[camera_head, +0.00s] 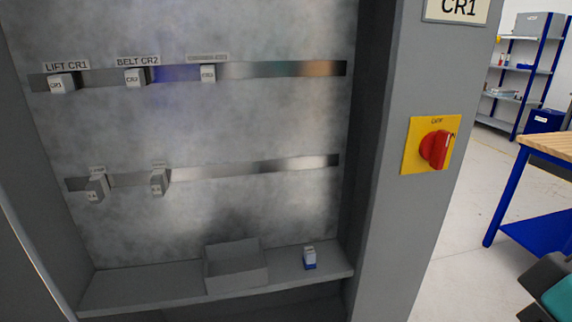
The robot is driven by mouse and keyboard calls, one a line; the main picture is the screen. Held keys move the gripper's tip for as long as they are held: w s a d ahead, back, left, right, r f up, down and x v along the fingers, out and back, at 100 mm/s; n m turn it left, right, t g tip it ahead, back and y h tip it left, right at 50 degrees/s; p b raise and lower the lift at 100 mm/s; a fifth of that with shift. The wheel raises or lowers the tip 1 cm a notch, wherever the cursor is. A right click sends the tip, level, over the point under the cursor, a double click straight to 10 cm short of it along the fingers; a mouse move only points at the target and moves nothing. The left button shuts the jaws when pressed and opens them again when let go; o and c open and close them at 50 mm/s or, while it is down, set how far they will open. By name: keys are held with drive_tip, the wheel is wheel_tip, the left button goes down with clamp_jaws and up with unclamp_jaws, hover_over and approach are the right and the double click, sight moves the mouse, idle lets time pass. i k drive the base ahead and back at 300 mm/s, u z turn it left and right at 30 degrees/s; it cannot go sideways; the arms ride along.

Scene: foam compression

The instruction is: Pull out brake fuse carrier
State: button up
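Two grey fuse-carrier-like blocks sit on the lower metal rail (240,170) inside an open grey cabinet. The left carrier (96,188) and the right carrier (159,182) each have a small tag above them. Both tags are too small to read, so I cannot tell which one is the brake carrier. Both blocks tilt out from the rail at their lower ends.
The upper rail (280,69) holds three white relays, two labelled LIFT CR1 and BELT CR2. An open grey bin (237,280) and a small white-and-blue part (310,259) stand on the cabinet shelf (130,289). A red rotary switch (436,149) projects from the right post.

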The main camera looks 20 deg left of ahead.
sight(156, 181)
drive_tip(key=z, duration=0.65)
drive_tip(key=k, duration=0.6)
drive_tip(key=u, duration=1.1)
drive_tip(key=i, duration=0.5)
